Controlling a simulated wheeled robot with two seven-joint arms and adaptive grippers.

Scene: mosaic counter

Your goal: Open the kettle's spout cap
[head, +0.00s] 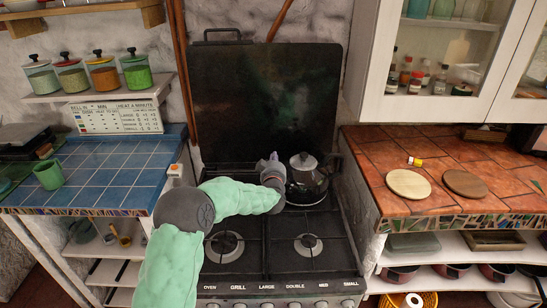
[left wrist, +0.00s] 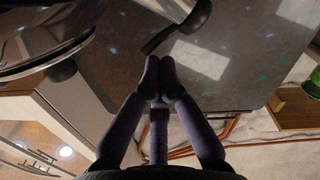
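The dark, shiny kettle (head: 307,182) stands on the back right burner of the stove, with a black knob on its lid and a handle on its right side. My left gripper (head: 273,160) is just left of the kettle. In the left wrist view the gripper's fingertips (left wrist: 159,72) are together with nothing visible between them. A black curved part (left wrist: 180,27), perhaps the spout cap, lies just beyond the tips, seemingly apart from them. Part of the kettle (left wrist: 40,45) fills the upper left there. In the head view my gripper hides the spout side. My right gripper is not in view.
The raised black stove cover (head: 265,100) stands behind the kettle. The front burners (head: 308,243) are empty. The blue tiled counter (head: 115,165) with a green mug (head: 48,175) is left; the orange tiled counter (head: 385,155) with round boards (head: 408,184) is right.

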